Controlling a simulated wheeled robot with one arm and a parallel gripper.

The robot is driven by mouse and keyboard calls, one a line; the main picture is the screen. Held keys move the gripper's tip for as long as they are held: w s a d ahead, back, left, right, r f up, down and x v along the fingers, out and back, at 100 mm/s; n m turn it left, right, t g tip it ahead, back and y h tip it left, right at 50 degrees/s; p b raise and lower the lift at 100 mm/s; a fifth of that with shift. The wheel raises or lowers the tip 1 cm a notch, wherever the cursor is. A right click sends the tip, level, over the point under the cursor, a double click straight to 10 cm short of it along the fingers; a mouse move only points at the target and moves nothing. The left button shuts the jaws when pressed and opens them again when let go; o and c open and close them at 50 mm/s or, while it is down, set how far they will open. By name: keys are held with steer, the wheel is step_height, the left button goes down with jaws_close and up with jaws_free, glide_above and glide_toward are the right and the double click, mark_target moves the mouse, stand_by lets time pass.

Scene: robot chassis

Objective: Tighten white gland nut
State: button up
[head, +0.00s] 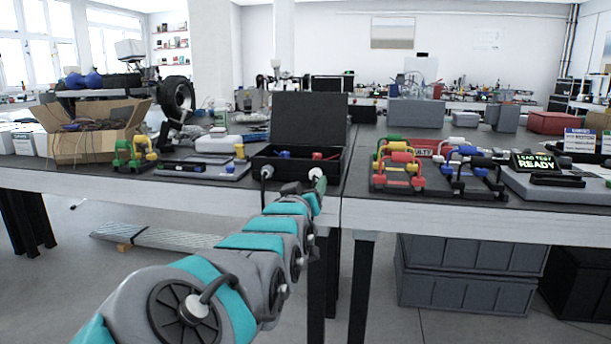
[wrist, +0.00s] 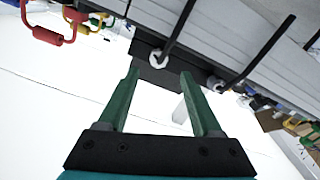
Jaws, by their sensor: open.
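The black box (head: 300,160) stands open on the bench, with its lid (head: 309,119) raised. Two white gland nuts are on its front side: a left one (head: 266,172) and a right one (head: 316,172), partly hidden by my gripper. My gripper (head: 319,187) is open in front of the right nut. In the wrist view my gripper (wrist: 160,73) shows two green fingers apart with nothing between them. A white ring-shaped nut (wrist: 158,59) lies just beyond the fingertips, roughly centred. A second pale nut (wrist: 214,84) shows to the right, past the right finger.
A grey tray with tools (head: 200,168) and a cardboard box (head: 90,130) are left of the box. Colored handle racks (head: 398,172) and a display reading READY (head: 535,161) are to the right. The bench's front edge (head: 440,222) runs across, with grey crates (head: 470,275) below.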

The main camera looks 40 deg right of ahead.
mark_target(315, 176)
steer(key=shift+x, duration=3.85)
steer(key=shift+d, duration=0.1)
steer(key=shift+c, duration=0.2)
jaws_close()
